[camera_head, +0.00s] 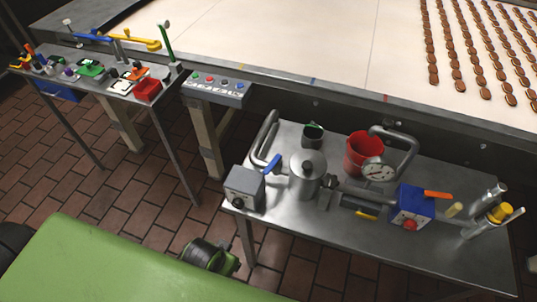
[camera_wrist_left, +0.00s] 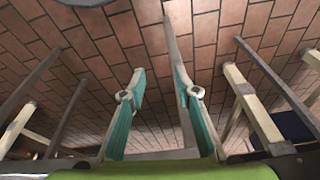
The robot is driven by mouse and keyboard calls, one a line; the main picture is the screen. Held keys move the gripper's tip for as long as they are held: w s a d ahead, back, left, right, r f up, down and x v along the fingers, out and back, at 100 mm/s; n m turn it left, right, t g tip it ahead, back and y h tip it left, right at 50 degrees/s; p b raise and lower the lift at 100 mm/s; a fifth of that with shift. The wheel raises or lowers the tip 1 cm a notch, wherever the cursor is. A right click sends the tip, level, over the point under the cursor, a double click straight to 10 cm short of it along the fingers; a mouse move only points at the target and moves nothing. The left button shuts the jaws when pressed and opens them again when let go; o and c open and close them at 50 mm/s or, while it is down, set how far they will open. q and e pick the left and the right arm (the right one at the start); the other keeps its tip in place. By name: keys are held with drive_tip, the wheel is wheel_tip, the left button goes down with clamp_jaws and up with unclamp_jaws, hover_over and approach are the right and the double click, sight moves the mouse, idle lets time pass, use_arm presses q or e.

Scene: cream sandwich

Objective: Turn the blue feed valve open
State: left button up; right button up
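A blue valve lever (camera_head: 272,164) shows in the head view. It slants up on the pipe between a grey box with a dark knob (camera_head: 243,190) and a lidded metal pot (camera_head: 307,172). How far it is turned I cannot tell. My left gripper (camera_wrist_left: 160,70) shows in the left wrist view with its two teal fingers apart and nothing between them. It is over the brick floor, and the lever is not seen in that view. I cannot make out its fingers in the head view. My right gripper is in neither view.
The steel table (camera_head: 300,235) also holds a red bucket (camera_head: 362,152), a gauge (camera_head: 378,171) and a blue box with an orange lever (camera_head: 411,206). A button panel (camera_head: 216,88) stands behind. A cluttered table is at left, and a conveyor (camera_head: 300,40) with cookies runs behind.

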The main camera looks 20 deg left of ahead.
use_arm(q)
drive_tip(key=w+d+r+h+p, duration=0.1)
drive_tip(key=w+d+r+p, duration=0.1)
drive_tip(key=r, duration=0.7)
drive_tip(key=w+d+r+p, duration=0.1)
drive_tip(key=d+r, duration=0.1)
drive_tip(key=r, duration=0.7)
drive_tip(key=w+d+r+m+h, duration=0.2)
drive_tip(key=w+d+r, duration=0.3)
drive_tip(key=w+d, duration=0.35)
drive_tip(key=g+y, duration=0.3)
approach(268, 168)
drive_tip(key=shift+n, duration=0.4)
wheel_tip(268, 168, down, 6)
drive_tip(key=p, duration=0.3)
drive_tip(key=shift+s+d+f, duration=0.1)
drive_tip(key=shift+s+d, duration=0.05)
drive_tip(key=shift+f, duration=0.7)
clamp_jaws()
